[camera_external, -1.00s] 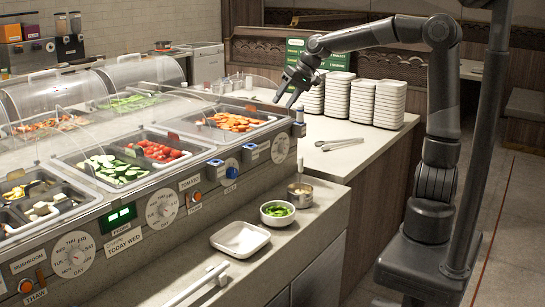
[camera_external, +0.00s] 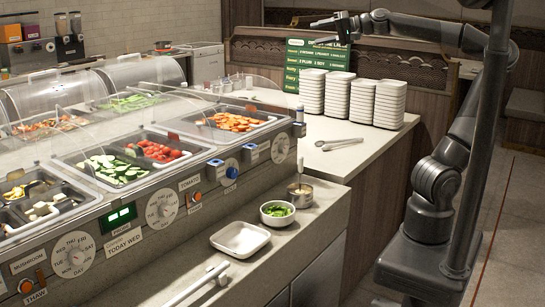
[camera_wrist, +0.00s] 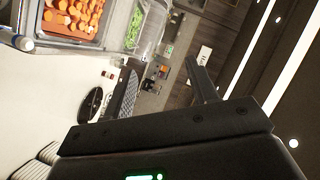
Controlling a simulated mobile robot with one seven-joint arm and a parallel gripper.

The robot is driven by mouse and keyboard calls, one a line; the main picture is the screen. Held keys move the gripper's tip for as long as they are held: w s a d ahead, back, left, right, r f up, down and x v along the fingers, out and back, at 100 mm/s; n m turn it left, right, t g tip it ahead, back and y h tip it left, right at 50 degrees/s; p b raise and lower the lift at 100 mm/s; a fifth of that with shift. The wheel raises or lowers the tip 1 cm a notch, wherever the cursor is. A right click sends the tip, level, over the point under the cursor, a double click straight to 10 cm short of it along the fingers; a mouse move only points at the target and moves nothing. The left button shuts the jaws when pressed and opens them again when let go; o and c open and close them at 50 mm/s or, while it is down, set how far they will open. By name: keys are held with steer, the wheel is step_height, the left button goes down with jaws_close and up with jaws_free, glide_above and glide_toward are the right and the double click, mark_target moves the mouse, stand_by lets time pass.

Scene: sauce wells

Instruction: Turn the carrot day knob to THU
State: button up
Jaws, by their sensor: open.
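The carrot pan (camera_external: 230,121) sits at the right end of the salad counter, and orange carrot pieces also show at the top left of the wrist view (camera_wrist: 75,18). A white round dial (camera_external: 280,149) on the front panel below the carrots looks like the carrot day knob. Its lettering is too small to read. My gripper (camera_external: 313,33) is raised well above and to the right of the dial, in front of the green menu board. It is open and empty. The dial cannot be made out in the wrist view.
Similar dials for tomato (camera_external: 162,210) and mushroom (camera_external: 72,254) are on the same panel. A display (camera_external: 120,217) is above a label reading TODAY WED. Plate stacks (camera_external: 389,103), tongs (camera_external: 339,144), a bowl of greens (camera_external: 277,213) and a small pot (camera_external: 300,193) stand nearby.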

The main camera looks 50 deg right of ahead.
glide_toward(286, 148)
steer(key=v, duration=0.2)
steer(key=x, duration=1)
steer(key=shift+w+f, duration=0.15)
steer(key=shift+w, duration=0.1)
steer(key=c, duration=1)
steer(key=shift+o, duration=0.2)
